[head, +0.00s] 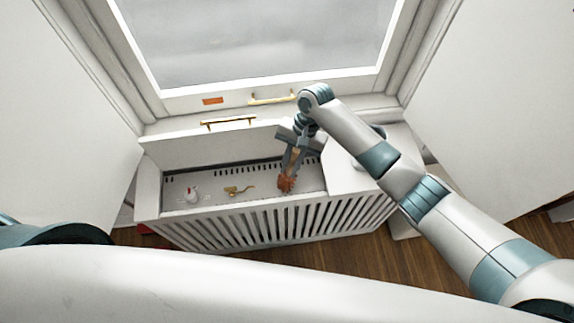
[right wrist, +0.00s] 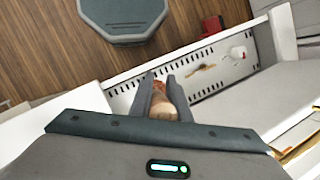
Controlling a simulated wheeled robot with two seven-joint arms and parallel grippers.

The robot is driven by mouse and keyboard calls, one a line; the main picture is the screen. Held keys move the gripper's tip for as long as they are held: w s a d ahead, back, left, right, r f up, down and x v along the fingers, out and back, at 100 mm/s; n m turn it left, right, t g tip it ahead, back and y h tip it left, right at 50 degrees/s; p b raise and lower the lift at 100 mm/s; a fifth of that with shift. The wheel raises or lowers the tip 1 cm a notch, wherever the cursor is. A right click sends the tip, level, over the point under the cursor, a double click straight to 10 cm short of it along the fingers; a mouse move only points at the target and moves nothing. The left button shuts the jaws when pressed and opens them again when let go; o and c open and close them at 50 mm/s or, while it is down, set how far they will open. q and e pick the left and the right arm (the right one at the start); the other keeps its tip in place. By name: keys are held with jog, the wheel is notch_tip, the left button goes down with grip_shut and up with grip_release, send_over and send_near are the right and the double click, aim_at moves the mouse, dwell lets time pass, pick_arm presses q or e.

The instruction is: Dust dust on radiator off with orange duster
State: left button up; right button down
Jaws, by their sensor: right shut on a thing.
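The radiator (head: 270,225) is a white cabinet with a slatted front under the window. A section of its top stands open over a shallow recess with a perforated back strip. My right gripper (head: 292,150) is over the right part of the recess, shut on the orange duster (head: 286,183). The duster's orange head points down into the recess; I cannot tell whether it touches the surface. In the right wrist view the duster's wooden handle (right wrist: 162,104) sits between the fingers (right wrist: 164,88). No dust can be made out. My left gripper is out of view.
In the recess lie a small white object with red (head: 191,195) and a brass-coloured piece (head: 238,190). The raised lid (head: 205,148) has a brass handle. An orange block (head: 213,100) is on the window frame. A red object (right wrist: 212,27) is on the wooden floor.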

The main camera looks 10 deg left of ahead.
jog(key=shift+w+d, duration=0.15)
jog(key=shift+d, duration=0.4)
jog(key=shift+w+d, duration=0.15)
jog(key=shift+d, duration=0.5)
jog(key=shift+w+d, duration=0.25)
jog(key=shift+d, duration=0.4)
jog(key=shift+w+d, duration=0.2)
jog(key=shift+d, duration=0.5)
jog(key=d, duration=0.1)
jog(key=w+d, duration=0.1)
jog(key=shift+d+r, duration=0.1)
jog(key=shift+d, duration=0.25)
notch_tip(320, 180, up, 17)
dwell(0.8)
